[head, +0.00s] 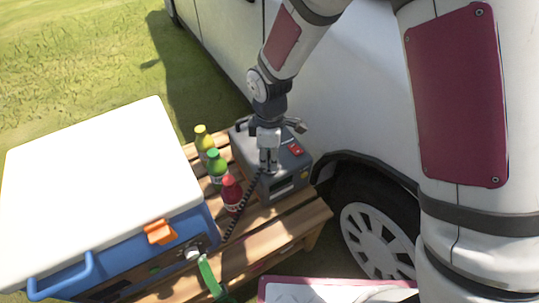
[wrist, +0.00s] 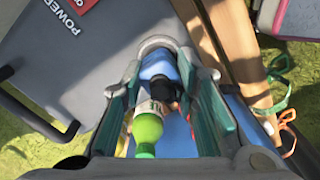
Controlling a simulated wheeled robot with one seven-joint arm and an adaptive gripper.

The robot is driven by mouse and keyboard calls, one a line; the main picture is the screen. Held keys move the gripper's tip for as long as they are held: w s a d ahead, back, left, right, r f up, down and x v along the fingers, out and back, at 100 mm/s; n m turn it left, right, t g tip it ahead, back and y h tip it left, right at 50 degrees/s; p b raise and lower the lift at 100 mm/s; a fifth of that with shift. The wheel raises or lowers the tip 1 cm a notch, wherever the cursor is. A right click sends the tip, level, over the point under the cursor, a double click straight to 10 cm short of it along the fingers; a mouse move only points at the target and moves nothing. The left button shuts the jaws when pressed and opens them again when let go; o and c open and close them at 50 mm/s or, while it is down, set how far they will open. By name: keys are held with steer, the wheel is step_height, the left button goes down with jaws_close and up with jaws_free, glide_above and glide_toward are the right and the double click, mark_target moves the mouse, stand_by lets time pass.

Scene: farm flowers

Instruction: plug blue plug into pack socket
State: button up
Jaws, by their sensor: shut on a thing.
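My gripper (head: 268,164) points down at the top of the grey power pack (head: 246,153) on the wooden pallet. In the wrist view, the two teal fingers are shut on the blue plug (wrist: 160,66), with a dark part below it. A grey ring-shaped collar (wrist: 158,42) shows at the plug's far end, against the edge of the pack (wrist: 95,60), which is marked POWER. The plug's tip is hidden, so I cannot tell how deep it sits in the socket. A black coiled cable (head: 238,218) runs from the pack area toward the cooler's front.
A blue cooler with a white lid (head: 95,190) fills the left of the pallet. Yellow (head: 203,142), green (head: 216,168) and red (head: 231,192) bottles stand between cooler and pack. A white vehicle (head: 350,110) stands close behind. A pink-edged tray (head: 335,288) is in front.

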steer(key=shift+f+b, duration=0.4)
steer(key=shift+f, duration=0.2)
steer(key=o, duration=1.1)
steer(key=shift+o, duration=0.2)
steer(key=shift+r, duration=0.15)
step_height(320, 180, up, 12)
steer(key=shift+f, duration=0.15)
